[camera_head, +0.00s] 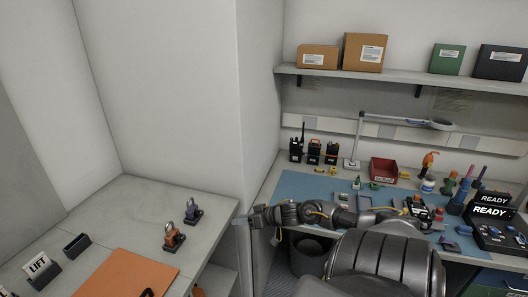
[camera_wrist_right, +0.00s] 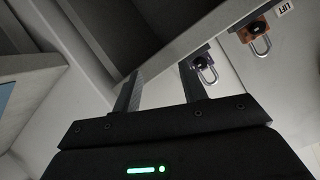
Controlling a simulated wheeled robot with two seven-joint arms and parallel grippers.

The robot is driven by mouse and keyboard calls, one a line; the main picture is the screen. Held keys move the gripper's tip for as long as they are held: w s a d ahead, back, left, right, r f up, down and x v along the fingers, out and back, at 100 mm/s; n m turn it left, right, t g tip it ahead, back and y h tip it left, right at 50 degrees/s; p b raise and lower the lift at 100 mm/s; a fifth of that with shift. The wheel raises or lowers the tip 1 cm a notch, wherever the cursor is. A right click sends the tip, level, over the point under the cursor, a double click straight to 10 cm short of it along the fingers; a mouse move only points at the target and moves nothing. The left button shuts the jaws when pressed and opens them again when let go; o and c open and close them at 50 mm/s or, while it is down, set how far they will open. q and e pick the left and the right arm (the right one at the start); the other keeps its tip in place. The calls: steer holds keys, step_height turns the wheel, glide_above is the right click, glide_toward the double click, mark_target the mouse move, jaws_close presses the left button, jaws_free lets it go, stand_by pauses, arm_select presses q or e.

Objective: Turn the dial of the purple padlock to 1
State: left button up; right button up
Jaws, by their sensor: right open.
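The purple padlock (camera_head: 193,215) stands upright on the light grey counter near its right edge, with its shackle up. In the right wrist view the padlock (camera_wrist_right: 203,63) shows just beyond the right-hand finger. Its dial reading is too small to make out. An orange-brown padlock (camera_head: 173,239) stands in front of it and to its left. My right gripper (camera_head: 241,220) is open and empty, just off the counter's right edge, to the right of the purple padlock and apart from it. Its two fingers (camera_wrist_right: 158,70) are spread in the wrist view. My left gripper is not in view.
An orange mat (camera_head: 135,272), a black holder (camera_head: 76,245) and a "LIFT" card (camera_head: 38,266) are on the counter. A wall corner rises behind it. The blue-matted workbench (camera_head: 290,187) at right is crowded with radios and tools. A bin (camera_head: 306,258) stands below.

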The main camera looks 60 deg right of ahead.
steer(key=s+d+f+g+h, duration=0.1)
steer(key=s+f, duration=0.3)
steer(key=f, duration=0.6)
steer(key=s+f+m+g+h, duration=0.1)
steer(key=s+f, duration=0.3)
steer(key=f, duration=0.6)
steer(key=shift+d+h+b, duration=0.3)
steer(key=shift+d+h, duration=0.05)
steer(key=shift+h, duration=0.45)
